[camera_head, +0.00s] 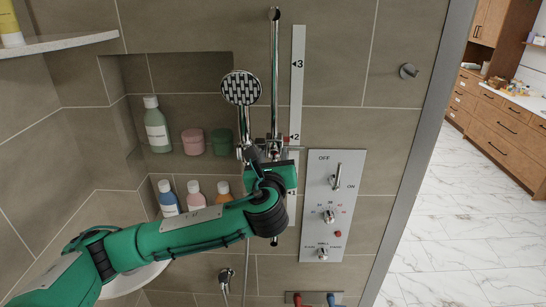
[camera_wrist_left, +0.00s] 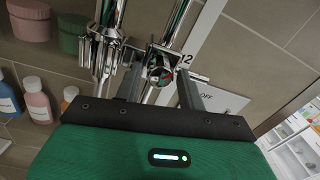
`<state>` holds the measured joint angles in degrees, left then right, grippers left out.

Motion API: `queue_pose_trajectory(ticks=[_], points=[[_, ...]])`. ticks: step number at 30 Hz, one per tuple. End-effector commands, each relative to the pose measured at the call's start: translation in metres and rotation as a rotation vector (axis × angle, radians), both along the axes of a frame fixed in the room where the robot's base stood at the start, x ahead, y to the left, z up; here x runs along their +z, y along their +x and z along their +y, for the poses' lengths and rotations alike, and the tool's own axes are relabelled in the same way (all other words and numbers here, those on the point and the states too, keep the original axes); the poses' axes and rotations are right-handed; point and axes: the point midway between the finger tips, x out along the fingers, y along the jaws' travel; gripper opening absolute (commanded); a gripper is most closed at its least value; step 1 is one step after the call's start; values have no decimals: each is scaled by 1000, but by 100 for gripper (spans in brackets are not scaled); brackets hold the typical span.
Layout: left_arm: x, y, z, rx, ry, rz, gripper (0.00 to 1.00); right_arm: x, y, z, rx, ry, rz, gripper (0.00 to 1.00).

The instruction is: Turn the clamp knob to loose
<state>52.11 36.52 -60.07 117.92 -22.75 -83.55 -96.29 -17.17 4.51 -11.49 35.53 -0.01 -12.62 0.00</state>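The clamp knob (camera_wrist_left: 160,74) is a round chrome knob with small red and green marks, on the slider clamp of the vertical shower rail (camera_head: 274,60). In the left wrist view it lies between the two fingers of my left gripper (camera_wrist_left: 160,84), which look spread, with a gap on each side. In the head view my left gripper (camera_head: 272,148) is at the clamp near mark 2, and its arm hides the lower rail. The hand shower (camera_head: 241,90) sits in its holder left of the rail. My right gripper is not in view.
A white scale strip (camera_head: 297,80) runs beside the rail. A control panel (camera_head: 333,180) with a switch and knobs is at right. Bottles and tubs, including a green bottle (camera_head: 156,128), fill the niche at left. Open floor (camera_head: 465,200) lies beyond the wall edge.

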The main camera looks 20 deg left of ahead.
Motion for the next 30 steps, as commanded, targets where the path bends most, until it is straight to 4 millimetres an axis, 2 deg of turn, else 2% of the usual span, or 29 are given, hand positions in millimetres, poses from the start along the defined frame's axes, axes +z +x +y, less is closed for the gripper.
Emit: queue_pose_trajectory(ticks=[1, 4, 5, 17, 30], points=[[0, 0, 0, 0, 0, 0, 30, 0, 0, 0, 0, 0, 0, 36], [0, 0, 0, 0, 0, 0, 10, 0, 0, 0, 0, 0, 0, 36], [0, 0, 0, 0, 0, 0, 7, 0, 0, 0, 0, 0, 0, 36], [-2, 0, 0, 0, -71, -21, 7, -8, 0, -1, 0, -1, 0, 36], [-5, -1, 0, -1, -419, -119, 7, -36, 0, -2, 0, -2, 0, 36]])
